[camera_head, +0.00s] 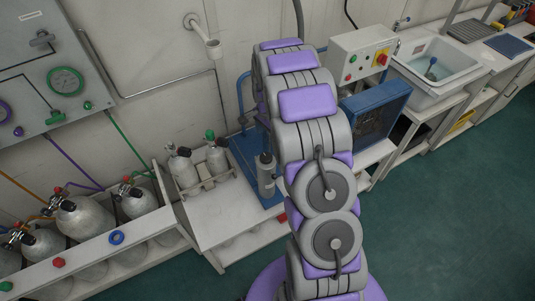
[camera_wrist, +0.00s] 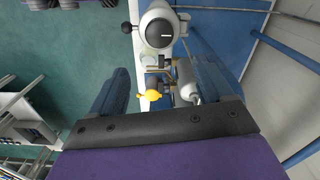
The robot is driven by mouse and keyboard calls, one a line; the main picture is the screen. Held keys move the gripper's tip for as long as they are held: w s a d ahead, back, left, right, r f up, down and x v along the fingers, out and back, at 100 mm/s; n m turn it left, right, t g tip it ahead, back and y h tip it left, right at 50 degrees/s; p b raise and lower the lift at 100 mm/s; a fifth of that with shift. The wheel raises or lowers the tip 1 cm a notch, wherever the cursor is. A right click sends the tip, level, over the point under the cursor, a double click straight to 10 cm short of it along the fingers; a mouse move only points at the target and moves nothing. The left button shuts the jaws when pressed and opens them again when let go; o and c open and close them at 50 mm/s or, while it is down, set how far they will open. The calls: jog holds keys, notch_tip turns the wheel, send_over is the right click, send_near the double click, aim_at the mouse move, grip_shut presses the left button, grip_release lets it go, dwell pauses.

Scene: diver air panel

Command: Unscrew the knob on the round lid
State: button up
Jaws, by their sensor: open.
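In the wrist view a round pale housing (camera_wrist: 150,22) with a grey round knob (camera_wrist: 166,33) on its face sits at the top, ahead of my gripper. A white line marks the knob. I cannot tell for sure that this is the lid of the task. My gripper (camera_wrist: 161,72) shows in the wrist view with its two blue fingers wide apart and nothing held. The knob lies beyond the fingertips, apart from them. In the head view my arm hides my gripper, and I cannot make out the lid or knob there.
A black ball handle (camera_wrist: 126,28) sticks out left of the housing. A yellow part (camera_wrist: 153,95) and a metal cylinder (camera_wrist: 187,80) lie between the fingers. In the head view, gas bottles (camera_head: 83,216) stand left and a sink (camera_head: 436,70) stands right. Green floor (camera_head: 455,210) is clear.

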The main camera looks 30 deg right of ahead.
send_over(266, 156)
jog(key=a, duration=0.1)
notch_tip(266, 156, down, 5)
jog(key=shift+s+a+f+b, duration=0.1)
jog(key=shift+a+f+b, duration=0.05)
jog(key=shift+b, duration=0.2)
jog(key=f, duration=0.2)
jog(key=d+f, duration=0.1)
jog(key=f, duration=0.1)
jog(key=d+f+b, duration=0.1)
jog(key=f, duration=0.1)
jog(key=shift+d, duration=0.15)
jog(key=shift+f, duration=0.25)
jog(key=shift+a, duration=0.9)
jog(key=shift+c, duration=0.9)
jog(key=shift+d, duration=0.7)
jog(key=c, duration=0.5)
jog(key=shift+c, duration=0.5)
jog(key=shift+a, duration=0.3)
jog(key=shift+c, duration=1.3)
